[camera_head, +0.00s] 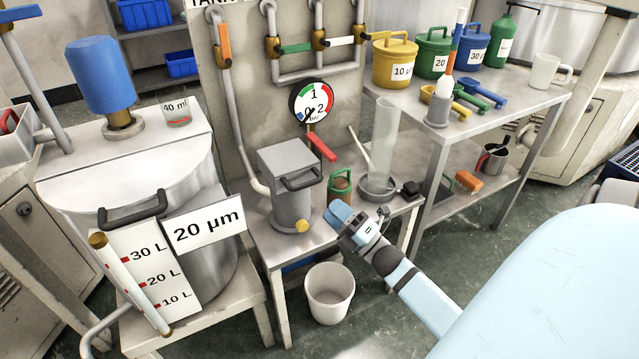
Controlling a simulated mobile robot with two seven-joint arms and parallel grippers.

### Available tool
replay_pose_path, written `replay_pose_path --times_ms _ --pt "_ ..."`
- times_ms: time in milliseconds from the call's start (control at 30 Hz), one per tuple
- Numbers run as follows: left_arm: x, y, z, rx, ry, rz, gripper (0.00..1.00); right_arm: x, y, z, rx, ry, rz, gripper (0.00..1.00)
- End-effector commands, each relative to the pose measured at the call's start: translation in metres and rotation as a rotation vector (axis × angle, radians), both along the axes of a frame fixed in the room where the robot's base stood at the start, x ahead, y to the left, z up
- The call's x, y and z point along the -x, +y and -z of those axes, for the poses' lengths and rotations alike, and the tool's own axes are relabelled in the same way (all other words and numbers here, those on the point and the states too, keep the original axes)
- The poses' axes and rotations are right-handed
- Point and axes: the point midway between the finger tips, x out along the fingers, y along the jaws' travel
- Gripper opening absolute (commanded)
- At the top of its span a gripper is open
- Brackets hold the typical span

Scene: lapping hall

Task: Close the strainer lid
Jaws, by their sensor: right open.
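The strainer (292,208) is a grey metal body with a yellow knob low on its front, standing on a low metal bench. Its square grey lid (283,157) is at the top, with a dark bar handle (301,180) on the near side. I cannot tell whether the lid sits flush or is raised. My right gripper (338,213) comes in from the lower right. It is open, to the right of and below the lid handle, apart from the strainer. My left gripper is not in view.
A green-handled sieve jar (339,188) and a clear cylinder (383,140) in a dish stand right of the strainer. A gauge (312,102) with a red lever is behind. A white bucket (329,293) stands below. A large tank (140,180) is left.

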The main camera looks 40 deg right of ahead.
Motion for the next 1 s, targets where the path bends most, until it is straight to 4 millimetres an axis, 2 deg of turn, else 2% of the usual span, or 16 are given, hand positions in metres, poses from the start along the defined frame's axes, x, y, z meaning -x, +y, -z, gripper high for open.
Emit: replay_pose_path --times_ms 33,200,400,1000 --pt "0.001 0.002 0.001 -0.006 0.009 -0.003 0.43 0.012 -0.003 0.006 -0.001 0.005 0.002 0.4" --pt "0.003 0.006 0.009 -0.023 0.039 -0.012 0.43 0.042 -0.009 0.02 -0.001 0.004 0.002 0.4" --pt "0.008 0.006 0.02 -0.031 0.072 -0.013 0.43 0.06 -0.013 0.029 -0.001 0.003 0.001 0.4" --pt "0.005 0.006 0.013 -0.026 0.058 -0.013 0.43 0.063 -0.013 0.03 0.0 0.001 0.0 0.4"
